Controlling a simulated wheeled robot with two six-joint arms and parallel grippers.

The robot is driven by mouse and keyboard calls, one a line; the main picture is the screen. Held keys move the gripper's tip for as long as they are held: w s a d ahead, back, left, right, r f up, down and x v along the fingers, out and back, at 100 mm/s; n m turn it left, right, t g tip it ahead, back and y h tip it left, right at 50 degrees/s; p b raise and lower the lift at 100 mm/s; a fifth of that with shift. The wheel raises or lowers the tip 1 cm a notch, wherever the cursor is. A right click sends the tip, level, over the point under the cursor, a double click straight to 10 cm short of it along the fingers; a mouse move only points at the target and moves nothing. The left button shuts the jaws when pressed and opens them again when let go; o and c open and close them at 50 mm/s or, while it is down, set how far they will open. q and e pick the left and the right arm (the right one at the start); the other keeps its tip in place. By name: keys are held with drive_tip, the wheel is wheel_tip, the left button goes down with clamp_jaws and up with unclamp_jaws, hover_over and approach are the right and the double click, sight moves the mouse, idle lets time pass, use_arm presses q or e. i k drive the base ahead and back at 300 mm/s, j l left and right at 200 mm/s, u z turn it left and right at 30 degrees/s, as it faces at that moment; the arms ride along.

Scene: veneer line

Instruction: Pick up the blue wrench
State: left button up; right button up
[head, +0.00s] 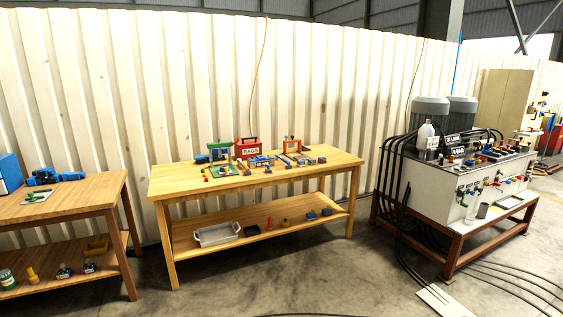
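A wooden workbench (335,160) stands in the middle of the view, some way off. Several small tools with blue parts lie among the items on its top, near the blue tools in the middle (262,161). They are too small for me to tell which one is the blue wrench. Neither of my grippers is in view.
A red box marked RAGS (249,148) stands on the workbench, with a grey tray (217,234) on its lower shelf. A second wooden table (80,196) is at left. A hydraulic unit (450,197) with trailing black hoses is at right. Bare floor lies in front.

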sight(277, 156)
drive_tip(key=i, duration=3.75)
drive_tip(key=i+l+u, duration=0.1)
drive_tip(key=i, duration=0.45)
drive_tip(key=i+l+u, duration=0.1)
drive_tip(key=i+l, duration=0.2)
drive_tip(key=i, duration=0.25)
drive_tip(key=l+u, duration=0.2)
drive_tip(key=i+j, duration=0.05)
drive_tip(key=j, duration=0.05)
